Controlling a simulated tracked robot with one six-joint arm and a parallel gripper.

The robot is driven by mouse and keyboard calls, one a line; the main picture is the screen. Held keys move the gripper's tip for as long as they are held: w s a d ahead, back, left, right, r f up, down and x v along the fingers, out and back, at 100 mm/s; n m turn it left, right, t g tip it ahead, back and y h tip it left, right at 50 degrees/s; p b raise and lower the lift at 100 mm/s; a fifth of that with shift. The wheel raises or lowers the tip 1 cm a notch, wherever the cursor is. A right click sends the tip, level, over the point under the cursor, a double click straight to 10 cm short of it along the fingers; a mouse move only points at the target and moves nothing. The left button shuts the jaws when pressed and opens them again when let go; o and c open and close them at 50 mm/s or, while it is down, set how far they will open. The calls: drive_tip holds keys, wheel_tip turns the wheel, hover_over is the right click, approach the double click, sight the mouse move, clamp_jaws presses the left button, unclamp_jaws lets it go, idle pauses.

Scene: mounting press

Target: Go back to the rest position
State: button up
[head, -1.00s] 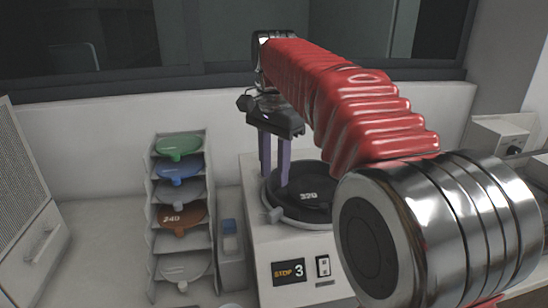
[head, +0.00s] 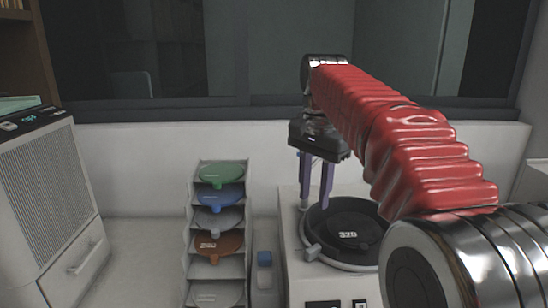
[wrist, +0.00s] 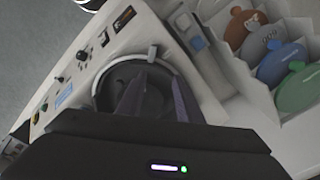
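My gripper (head: 315,206) hangs pointing down, its two purple fingers apart with nothing between them. It is above the left part of the round black disc marked 320 (head: 348,236) on the white machine (head: 294,262). In the wrist view the two fingers (wrist: 156,98) also stand apart in front of the black disc. The fingertips look clear of the disc, though the exact height is hard to tell. My red-sleeved arm crosses the right of the head view and hides part of the machine.
A white rack (head: 190,262) holds several coloured discs, with a green disc (head: 221,173) on top. A small blue-topped box (head: 264,258) stands between rack and machine. A grey cabinet (head: 48,200) is at left. A wall and dark windows lie behind.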

drive_tip(key=s+f+n, duration=0.1)
drive_tip(key=f, duration=0.1)
drive_tip(key=s+f+n, duration=0.1)
drive_tip(key=f+n, duration=0.1)
drive_tip(key=f, duration=0.1)
drive_tip(key=s+f+n+t, duration=0.1)
drive_tip(key=f+n, duration=0.1)
drive_tip(key=f, duration=0.1)
drive_tip(key=shift+d+f, duration=0.1)
drive_tip(key=shift+d, duration=0.25)
drive_tip(key=s+d+f+n+t, duration=0.1)
drive_tip(key=s+f, duration=0.3)
drive_tip(key=s, duration=0.7)
drive_tip(key=s+d+f+n+t, duration=0.2)
drive_tip(key=s+f+n+t, duration=0.1)
drive_tip(key=s, duration=0.8)
drive_tip(key=shift+s+d+f+n, duration=0.25)
drive_tip(key=shift+d+f+n, duration=0.05)
drive_tip(key=shift+f, duration=0.25)
